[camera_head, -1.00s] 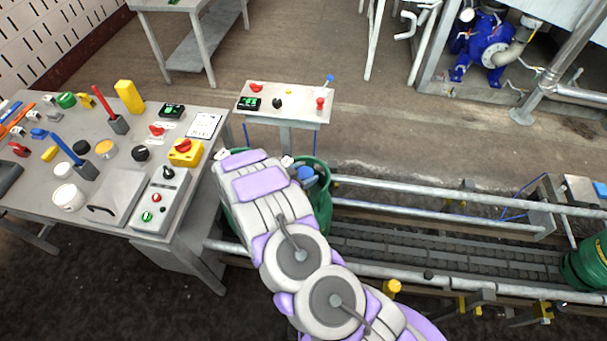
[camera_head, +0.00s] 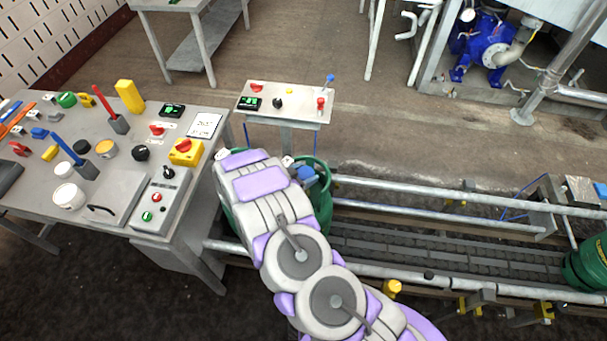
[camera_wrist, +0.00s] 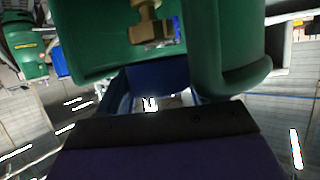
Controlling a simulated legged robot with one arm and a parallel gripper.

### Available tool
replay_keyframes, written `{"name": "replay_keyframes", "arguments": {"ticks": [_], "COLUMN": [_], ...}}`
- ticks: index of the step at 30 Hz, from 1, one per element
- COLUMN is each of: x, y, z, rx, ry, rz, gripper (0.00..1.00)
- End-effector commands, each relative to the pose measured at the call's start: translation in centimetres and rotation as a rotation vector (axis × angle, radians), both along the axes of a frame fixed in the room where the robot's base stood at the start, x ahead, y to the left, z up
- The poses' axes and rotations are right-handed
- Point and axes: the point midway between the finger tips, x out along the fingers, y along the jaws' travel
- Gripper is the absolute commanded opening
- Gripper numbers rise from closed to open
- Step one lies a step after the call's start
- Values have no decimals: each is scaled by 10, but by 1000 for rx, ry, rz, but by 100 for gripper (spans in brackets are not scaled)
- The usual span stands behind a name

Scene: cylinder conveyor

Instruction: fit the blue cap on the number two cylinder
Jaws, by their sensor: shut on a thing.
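A green cylinder (camera_head: 322,206) stands on the near end of the conveyor, partly hidden behind my arm. Its collar (camera_wrist: 235,45) and brass valve (camera_wrist: 147,25) fill the top of the wrist view. A blue piece, which looks like the blue cap (camera_head: 305,173), shows at the cylinder's top beside my arm. Blue also shows in the wrist view (camera_wrist: 160,76), just below the valve and between collar and gripper. My gripper (camera_wrist: 155,104) is shut on it; its fingertips are mostly hidden. Whether the cap sits on the valve cannot be told. No cylinder number is legible.
Another green cylinder (camera_head: 588,262) stands at the conveyor's right end. Metal rails (camera_head: 470,205) run along the conveyor (camera_head: 440,250). A cluttered table (camera_head: 120,185) stands at left, and a small control stand (camera_head: 300,112) behind the cylinder. The belt between the cylinders is clear.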

Motion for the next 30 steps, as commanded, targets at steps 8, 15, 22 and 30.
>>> {"name": "replay_keyframes", "arguments": {"ticks": [8,15,22,30], "x": [0,0,0,0], "y": [0,0,0,0], "z": [-1,-6,-3,0], "rx": [0,-1,0,0], "ry": [0,1,0,0], "rz": [0,0,0,0], "gripper": [37,37,37,37]}}
